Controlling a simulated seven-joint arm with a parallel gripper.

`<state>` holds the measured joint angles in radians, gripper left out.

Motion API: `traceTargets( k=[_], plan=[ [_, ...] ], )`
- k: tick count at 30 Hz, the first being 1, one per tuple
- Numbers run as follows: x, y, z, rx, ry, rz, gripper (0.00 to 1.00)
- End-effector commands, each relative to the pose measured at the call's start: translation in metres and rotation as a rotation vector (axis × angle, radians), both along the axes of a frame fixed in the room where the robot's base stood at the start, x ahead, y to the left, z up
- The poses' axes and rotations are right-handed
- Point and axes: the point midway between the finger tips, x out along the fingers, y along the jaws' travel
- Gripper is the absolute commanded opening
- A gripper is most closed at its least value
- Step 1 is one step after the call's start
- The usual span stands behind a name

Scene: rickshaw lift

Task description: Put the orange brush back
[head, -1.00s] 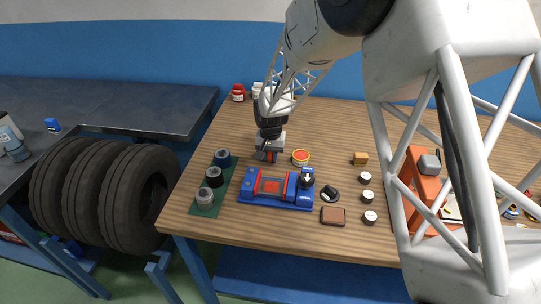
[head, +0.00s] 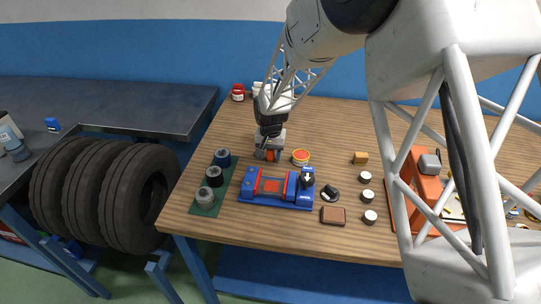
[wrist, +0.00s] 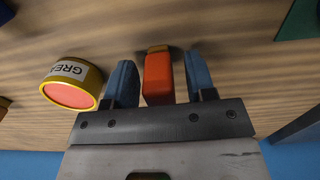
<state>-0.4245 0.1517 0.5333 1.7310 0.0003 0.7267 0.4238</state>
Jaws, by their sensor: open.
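The orange brush (wrist: 158,77) lies on the wooden bench between my gripper's two blue fingers in the wrist view. Only a small orange part of it (head: 271,156) shows below my gripper in the head view. My gripper (wrist: 161,84) is open, with a finger on each side of the brush and a narrow gap showing at each side. In the head view my gripper (head: 268,154) points down at the bench, behind the blue and red fixture. The brush's near end is hidden by the gripper body.
A yellow-rimmed grease tin (wrist: 72,84) stands close beside one finger; it also shows in the head view (head: 300,158). The blue and red fixture (head: 250,193) is in front. A green mat (head: 206,210) with dark cylinders is at left. An orange holder (head: 428,186) stands at right, partly behind my arm.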

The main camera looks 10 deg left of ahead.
Motion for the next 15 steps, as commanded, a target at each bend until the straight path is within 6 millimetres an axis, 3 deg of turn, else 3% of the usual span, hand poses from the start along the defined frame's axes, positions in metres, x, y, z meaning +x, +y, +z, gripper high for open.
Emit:
traceTargets(
  k=[15],
  plan=[
    [0.000,0.000,0.075,0.001,-0.002,0.000,0.51]
  ],
)
